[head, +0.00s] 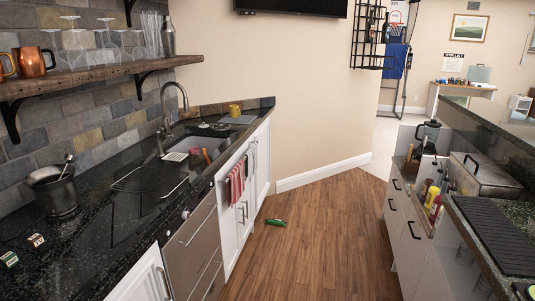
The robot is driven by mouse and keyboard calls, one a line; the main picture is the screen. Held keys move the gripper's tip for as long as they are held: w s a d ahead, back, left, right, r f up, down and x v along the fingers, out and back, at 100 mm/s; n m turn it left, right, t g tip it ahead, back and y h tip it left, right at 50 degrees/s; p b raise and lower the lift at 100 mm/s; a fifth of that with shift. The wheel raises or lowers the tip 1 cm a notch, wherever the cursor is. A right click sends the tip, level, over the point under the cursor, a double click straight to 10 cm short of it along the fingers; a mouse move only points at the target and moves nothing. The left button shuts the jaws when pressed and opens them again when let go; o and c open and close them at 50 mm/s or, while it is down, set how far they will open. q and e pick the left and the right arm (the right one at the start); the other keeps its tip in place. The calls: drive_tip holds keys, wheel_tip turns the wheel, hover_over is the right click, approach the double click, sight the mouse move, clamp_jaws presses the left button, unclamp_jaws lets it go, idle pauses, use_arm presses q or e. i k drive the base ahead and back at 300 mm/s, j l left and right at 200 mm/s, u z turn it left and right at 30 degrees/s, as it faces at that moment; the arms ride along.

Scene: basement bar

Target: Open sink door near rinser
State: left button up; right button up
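The sink (207,143) is set in the black counter at the left, with a tall curved faucet (182,92) behind it. Neither of my grippers is in view.
Stainless drawers (192,256) stand nearer than the sink doors. A green bottle (277,222) lies on the wooden floor (315,255), which is otherwise clear between the counters. A right-hand counter with drawers (405,225) bounds the aisle.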

sight(249, 210)
drive_tip(key=i+l+u, duration=0.35)
drive_tip(key=i+l, duration=0.25)
drive_tip(key=i+l+u, duration=0.3)
drive_tip(key=i+l, duration=0.85)
drive_tip(key=i, duration=0.2)
drive_tip(key=l+z, duration=0.05)
